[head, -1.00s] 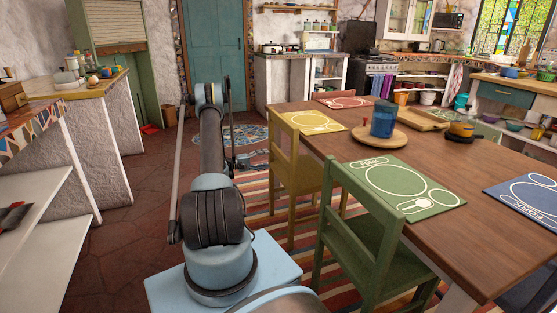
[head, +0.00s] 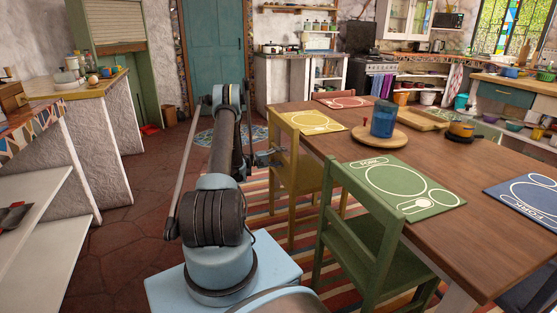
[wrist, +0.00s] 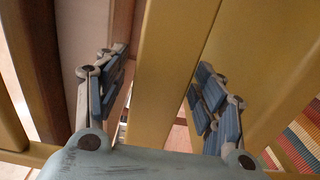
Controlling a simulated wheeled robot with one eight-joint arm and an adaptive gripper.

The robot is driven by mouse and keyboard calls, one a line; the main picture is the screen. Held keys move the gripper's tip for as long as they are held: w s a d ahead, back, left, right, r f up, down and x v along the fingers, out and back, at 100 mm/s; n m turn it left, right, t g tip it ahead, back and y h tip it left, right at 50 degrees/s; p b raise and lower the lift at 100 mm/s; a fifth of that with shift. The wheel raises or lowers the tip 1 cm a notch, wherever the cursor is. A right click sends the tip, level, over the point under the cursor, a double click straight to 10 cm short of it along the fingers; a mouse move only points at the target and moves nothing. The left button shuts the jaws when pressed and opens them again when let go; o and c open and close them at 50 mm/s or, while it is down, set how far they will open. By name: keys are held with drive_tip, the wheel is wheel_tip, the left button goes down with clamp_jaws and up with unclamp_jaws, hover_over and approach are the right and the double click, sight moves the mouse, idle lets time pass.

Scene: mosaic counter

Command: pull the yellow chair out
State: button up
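The yellow chair (head: 308,172) stands at the near left side of the wooden table (head: 480,175), its back facing my arm. My gripper (head: 268,157) is at the chair's back, small and partly hard to make out in the head view. In the wrist view my gripper (wrist: 162,68) has its two blue-padded fingers spread, one on each side of a yellow upright bar of the chair (wrist: 158,85). A gap shows between the left finger and the bar. I cannot tell whether the right finger touches the yellow wood.
A green chair (head: 362,235) stands close on the right, nearer to me. A striped rug (head: 258,205) lies under the chairs. The tiled floor (head: 125,240) to the left of my arm is clear, up to the white shelves (head: 35,195).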

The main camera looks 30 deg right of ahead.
clamp_jaws()
drive_tip(key=shift+p, duration=1.55)
drive_tip(key=shift+a, duration=0.1)
